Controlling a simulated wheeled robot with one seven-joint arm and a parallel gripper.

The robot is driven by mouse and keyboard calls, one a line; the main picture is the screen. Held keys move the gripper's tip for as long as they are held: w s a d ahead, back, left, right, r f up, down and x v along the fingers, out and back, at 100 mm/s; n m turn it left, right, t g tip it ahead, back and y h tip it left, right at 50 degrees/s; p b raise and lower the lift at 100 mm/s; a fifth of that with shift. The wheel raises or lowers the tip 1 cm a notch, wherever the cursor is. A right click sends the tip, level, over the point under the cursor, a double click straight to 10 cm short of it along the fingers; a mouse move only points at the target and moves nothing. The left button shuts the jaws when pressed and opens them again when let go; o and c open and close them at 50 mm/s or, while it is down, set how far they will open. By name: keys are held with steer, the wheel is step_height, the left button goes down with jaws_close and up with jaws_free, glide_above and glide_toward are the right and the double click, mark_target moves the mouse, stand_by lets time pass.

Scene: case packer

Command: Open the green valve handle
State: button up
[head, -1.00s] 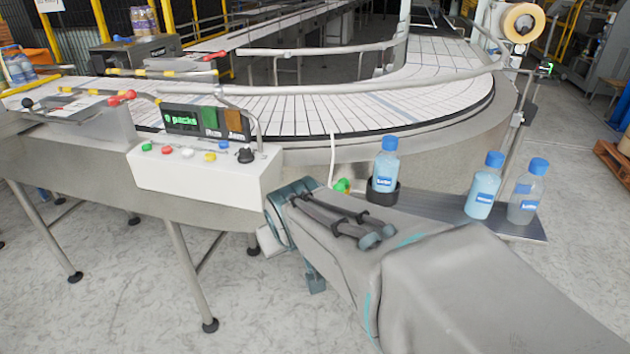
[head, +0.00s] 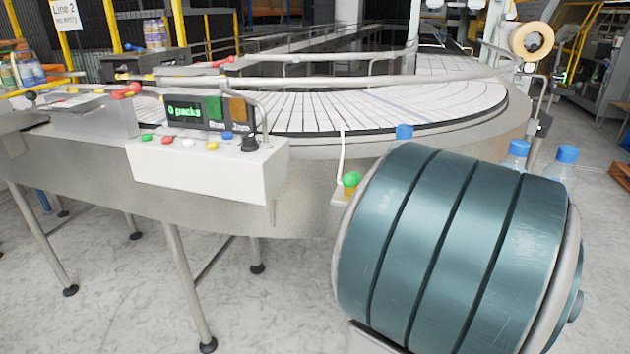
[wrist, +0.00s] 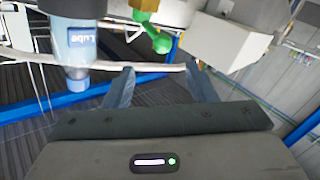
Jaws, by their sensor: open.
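The green valve handle (head: 351,180) shows in the head view at the conveyor's front edge, just right of the control box and left of my arm. A thin pale line rises from beside it. In the wrist view the green handle (wrist: 158,42) hangs just beyond the fingertips, roughly between them, and appears apart from them. My gripper (wrist: 160,73) is open, with nothing between its fingers. In the head view my gripper is hidden behind my large teal arm joint.
A labelled bottle (wrist: 78,42) stands close to the left finger in the wrist view. In the head view, blue caps of bottles (head: 404,131) show behind my arm. The control box (head: 205,165) with buttons is left of the valve. The curved conveyor (head: 400,108) lies behind.

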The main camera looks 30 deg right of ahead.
steer(key=w, duration=0.9)
steer(key=w+d, duration=0.1)
steer(key=w, duration=0.3)
steer(key=shift+w+p, duration=0.25)
steer(key=shift+p, duration=0.15)
jaws_close()
steer(key=shift+f, duration=0.1)
